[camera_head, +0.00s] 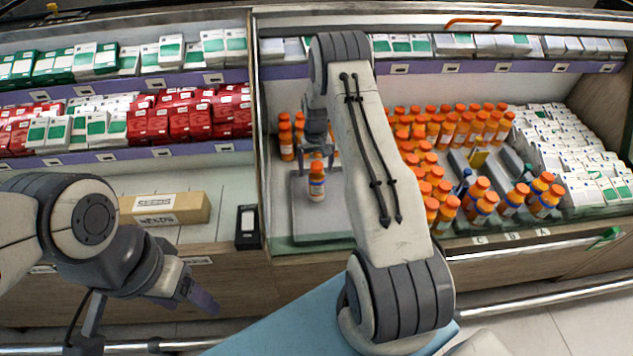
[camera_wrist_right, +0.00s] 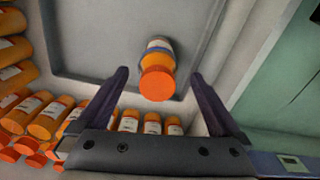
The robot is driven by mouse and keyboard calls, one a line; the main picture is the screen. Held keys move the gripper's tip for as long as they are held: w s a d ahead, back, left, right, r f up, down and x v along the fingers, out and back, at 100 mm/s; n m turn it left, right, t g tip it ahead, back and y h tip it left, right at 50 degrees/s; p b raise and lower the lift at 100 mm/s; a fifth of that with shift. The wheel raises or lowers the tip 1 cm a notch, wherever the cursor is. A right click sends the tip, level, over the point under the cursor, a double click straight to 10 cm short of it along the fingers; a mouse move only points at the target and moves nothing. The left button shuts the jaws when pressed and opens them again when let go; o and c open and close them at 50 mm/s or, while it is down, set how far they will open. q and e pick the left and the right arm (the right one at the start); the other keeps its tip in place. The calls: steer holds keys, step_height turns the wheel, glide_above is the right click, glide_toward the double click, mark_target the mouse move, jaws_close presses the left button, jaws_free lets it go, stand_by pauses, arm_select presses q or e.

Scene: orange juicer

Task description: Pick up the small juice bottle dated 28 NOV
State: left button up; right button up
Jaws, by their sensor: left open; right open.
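A small orange juice bottle (camera_head: 316,182) with an orange cap and a white and blue label stands alone on a grey tray (camera_head: 338,222); its date is too small to read. My right gripper (camera_head: 317,152) is above and just behind this bottle in the head view. In the right wrist view the bottle (camera_wrist_right: 158,75) shows cap-first between and beyond the two open fingers of the right gripper (camera_wrist_right: 160,88), with nothing held. My left gripper (camera_head: 200,298) is low at the left, in front of the counter, away from the bottles.
Many similar bottles (camera_head: 440,128) stand in rows to the right of my right arm, with a few (camera_head: 286,140) behind the tray at left. White boxes (camera_head: 585,160) fill the far right. A cardboard box (camera_head: 165,208) lies on the left counter. A divider (camera_head: 262,150) borders the tray's section.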

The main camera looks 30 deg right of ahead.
mark_target(317, 178)
steer(key=shift+w+d+f+p, duration=0.1)
steer(key=shift+f+p, duration=0.25)
steer(key=shift+f, duration=1.25)
steer(key=shift+d+f+p, duration=0.1)
steer(key=shift+f+p, duration=0.2)
steer(key=shift+f, duration=1.25)
jaws_close()
